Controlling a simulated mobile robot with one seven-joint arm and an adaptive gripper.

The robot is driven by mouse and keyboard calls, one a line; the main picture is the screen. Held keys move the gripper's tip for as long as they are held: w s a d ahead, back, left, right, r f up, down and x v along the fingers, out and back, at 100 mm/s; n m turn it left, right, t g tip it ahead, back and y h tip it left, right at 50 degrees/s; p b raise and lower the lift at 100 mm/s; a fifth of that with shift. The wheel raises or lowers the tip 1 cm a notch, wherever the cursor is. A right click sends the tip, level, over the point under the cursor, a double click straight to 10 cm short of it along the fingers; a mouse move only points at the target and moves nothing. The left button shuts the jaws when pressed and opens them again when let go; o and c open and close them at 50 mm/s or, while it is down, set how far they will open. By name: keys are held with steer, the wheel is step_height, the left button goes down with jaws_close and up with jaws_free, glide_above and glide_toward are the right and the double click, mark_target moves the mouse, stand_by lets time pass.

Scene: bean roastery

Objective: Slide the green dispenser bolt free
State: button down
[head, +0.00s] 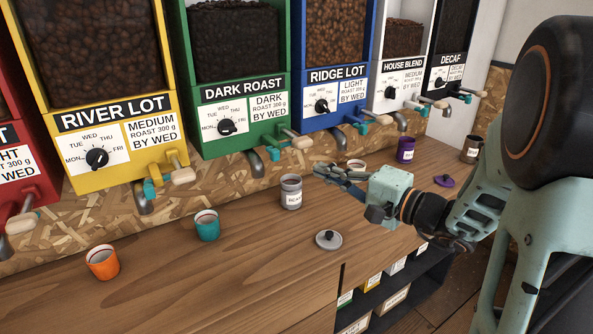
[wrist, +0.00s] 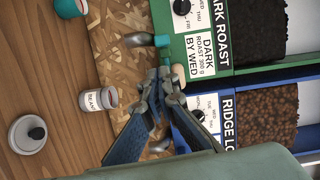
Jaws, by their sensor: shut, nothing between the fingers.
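The green dispenser (head: 198,148), labelled DARK ROAST, stands between the yellow and blue ones. Under its front are a grey spout (head: 256,163), a teal bolt piece (head: 272,154) and a beige-ended lever (head: 302,142). In the wrist view the fingertips (wrist: 160,74) point toward the green dispenser's underside; contact cannot be told.
A grey jar (head: 291,194) stands just left of my fingertips, with a grey lid (head: 328,241) in front. A teal cup (head: 207,226) and orange cup (head: 102,263) stand left. A purple jar (head: 406,150) stands right. The blue dispenser's lever (head: 367,112) juts out nearby.

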mark_target(275, 161)
steer(key=shift+s+f+m, duration=0.25)
steer(key=shift+m, duration=0.35)
steer(key=shift+w, duration=0.1)
steer(key=p+x, duration=0.2)
steer(key=x, duration=0.7)
steer(key=shift+w+a+r, duration=0.15)
steer(key=shift+w+a, duration=0.1)
steer(key=shift+w, duration=0.1)
steer(key=s+a+b, duration=0.1)
steer(key=a+b, duration=0.1)
steer(key=shift+s+a+b, duration=0.3)
steer(key=shift+s+b, duration=0.05)
steer(key=shift+b, duration=0.05)
steer(key=shift+s+a, duration=0.25)
steer(key=shift+a, duration=0.15)
